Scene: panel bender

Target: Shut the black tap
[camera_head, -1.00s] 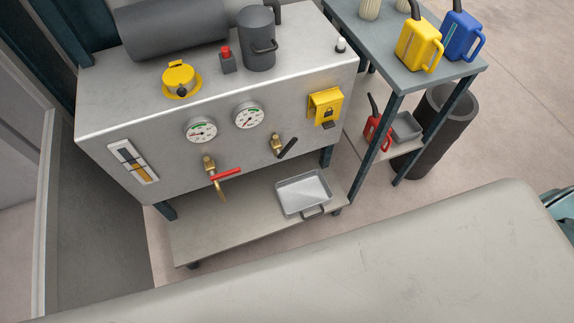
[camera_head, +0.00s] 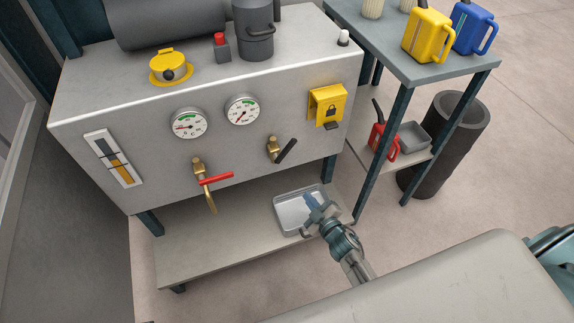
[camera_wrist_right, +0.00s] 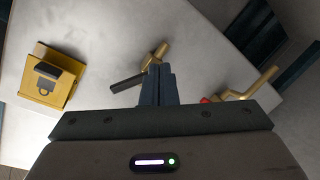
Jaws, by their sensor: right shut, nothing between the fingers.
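The black tap has a brass body (camera_head: 273,147) on the front of the grey metal cabinet. Its black lever (camera_head: 286,151) slants up to the right in the head view. In the right wrist view the lever (camera_wrist_right: 127,83) lies just left of my fingertips, with the brass body (camera_wrist_right: 155,57) beyond them. My right gripper (camera_head: 310,201) is shut and empty. In the head view it appears below the tap, in front of the metal tray. I cannot tell the exact gap to the lever. My left gripper is out of view.
A red-levered tap (camera_head: 215,179) with a bent spout is to the left. A yellow lock box (camera_head: 327,105) is at upper right. Two gauges (camera_head: 242,111) sit above the taps. A metal tray (camera_head: 284,222) lies on the lower shelf. A side table (camera_head: 385,45) stands to the right.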

